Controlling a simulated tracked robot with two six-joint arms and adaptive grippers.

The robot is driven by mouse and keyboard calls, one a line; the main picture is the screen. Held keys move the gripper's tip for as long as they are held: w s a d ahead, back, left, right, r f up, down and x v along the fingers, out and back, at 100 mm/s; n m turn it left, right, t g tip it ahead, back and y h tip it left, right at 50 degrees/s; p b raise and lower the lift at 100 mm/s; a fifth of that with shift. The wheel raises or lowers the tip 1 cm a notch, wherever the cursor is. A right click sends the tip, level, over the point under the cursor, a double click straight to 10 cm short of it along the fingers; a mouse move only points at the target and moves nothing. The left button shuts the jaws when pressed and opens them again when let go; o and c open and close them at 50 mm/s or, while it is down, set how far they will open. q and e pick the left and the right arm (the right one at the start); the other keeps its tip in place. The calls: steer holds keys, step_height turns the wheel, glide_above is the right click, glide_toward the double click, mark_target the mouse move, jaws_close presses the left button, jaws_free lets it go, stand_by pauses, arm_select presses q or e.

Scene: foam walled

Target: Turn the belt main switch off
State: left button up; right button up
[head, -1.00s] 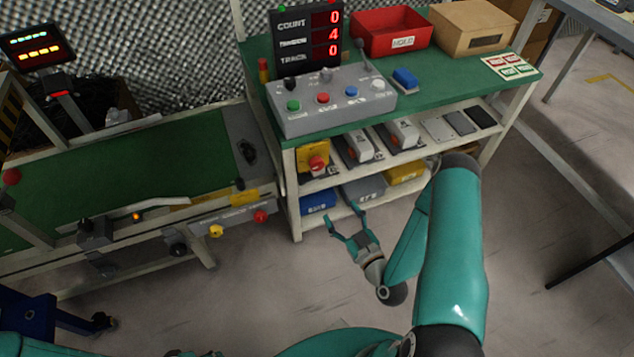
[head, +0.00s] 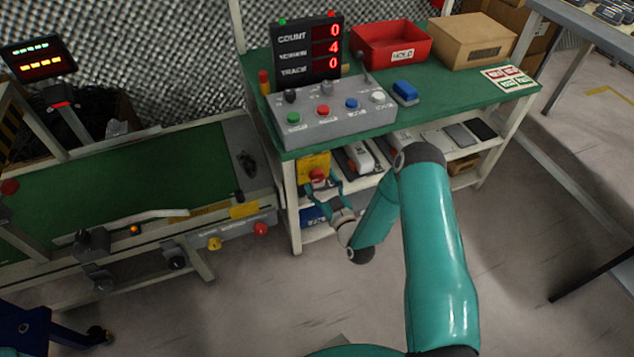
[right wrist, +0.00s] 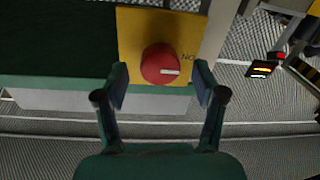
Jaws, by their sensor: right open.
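The belt main switch is a red round knob (head: 317,175) on a yellow plate (head: 313,162) at the left front of the green bench, just below its top. In the right wrist view the red knob (right wrist: 158,62) carries a white bar lying roughly level, its right end near lettering that reads upside down as ON on the yellow plate (right wrist: 145,25). My right gripper (head: 323,187) is open in front of the knob. In the right wrist view the open fingers (right wrist: 160,84) stand on either side of the knob's lower part, apart from it. My left gripper is not in view.
A grey button box (head: 335,122) and a display (head: 305,50) stand on the bench above the switch. Shelves with tools lie right of it. The green conveyor (head: 120,175) is close on the left. Open floor (head: 250,300) lies in front.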

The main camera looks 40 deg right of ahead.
steer(key=shift+w+d, duration=0.1)
steer(key=shift+w, duration=0.65)
